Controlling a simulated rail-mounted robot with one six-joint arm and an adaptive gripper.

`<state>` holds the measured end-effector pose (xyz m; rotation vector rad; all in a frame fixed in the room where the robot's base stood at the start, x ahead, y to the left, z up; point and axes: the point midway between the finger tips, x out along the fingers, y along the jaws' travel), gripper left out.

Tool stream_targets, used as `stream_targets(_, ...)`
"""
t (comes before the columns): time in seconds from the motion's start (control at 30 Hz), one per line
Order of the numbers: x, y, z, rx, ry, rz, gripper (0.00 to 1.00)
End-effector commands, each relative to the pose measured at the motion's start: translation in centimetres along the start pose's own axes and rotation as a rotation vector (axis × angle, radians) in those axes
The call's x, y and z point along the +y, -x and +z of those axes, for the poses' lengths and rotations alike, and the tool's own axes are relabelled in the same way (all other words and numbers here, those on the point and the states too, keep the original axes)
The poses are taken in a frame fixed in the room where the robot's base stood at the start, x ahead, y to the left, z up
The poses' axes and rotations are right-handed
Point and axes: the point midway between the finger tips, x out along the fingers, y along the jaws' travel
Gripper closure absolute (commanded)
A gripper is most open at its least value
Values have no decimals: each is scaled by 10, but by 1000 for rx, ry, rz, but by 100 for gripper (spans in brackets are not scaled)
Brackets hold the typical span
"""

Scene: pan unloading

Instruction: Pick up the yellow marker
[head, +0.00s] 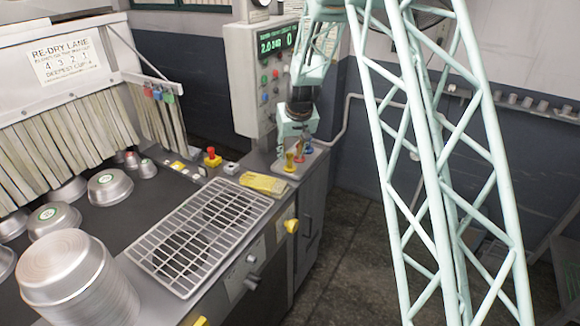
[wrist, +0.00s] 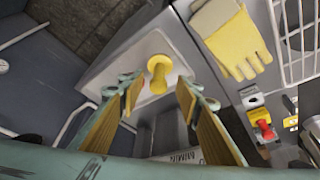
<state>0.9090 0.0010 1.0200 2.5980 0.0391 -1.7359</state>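In the wrist view the yellow marker (wrist: 158,72) is seen from above, with a round top, just beyond the fingertips. My gripper (head: 293,143) is above the markers in the head view. In the wrist view my gripper (wrist: 160,92) is open, one finger on each side of the line to the yellow marker, and nothing is between the pads.
Yellow gloves (head: 264,184) lie on the counter near the tray. A red emergency button (head: 211,157) and a wire rack (head: 200,236) are further left. A control box (head: 262,75) stands close behind my gripper. Stacked pans (head: 75,280) are at front left.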

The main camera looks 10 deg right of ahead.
Motion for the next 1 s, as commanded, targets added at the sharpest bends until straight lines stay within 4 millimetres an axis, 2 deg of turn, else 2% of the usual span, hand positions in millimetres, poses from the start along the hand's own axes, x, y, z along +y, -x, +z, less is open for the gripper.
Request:
stream_targets(0.27, 0, -8, 0, 0, 0, 0, 68)
stream_targets(0.7, 2, -46, 0, -1, 0, 0, 68)
stream_targets(1.0, 2, -52, -1, 1, 0, 0, 68)
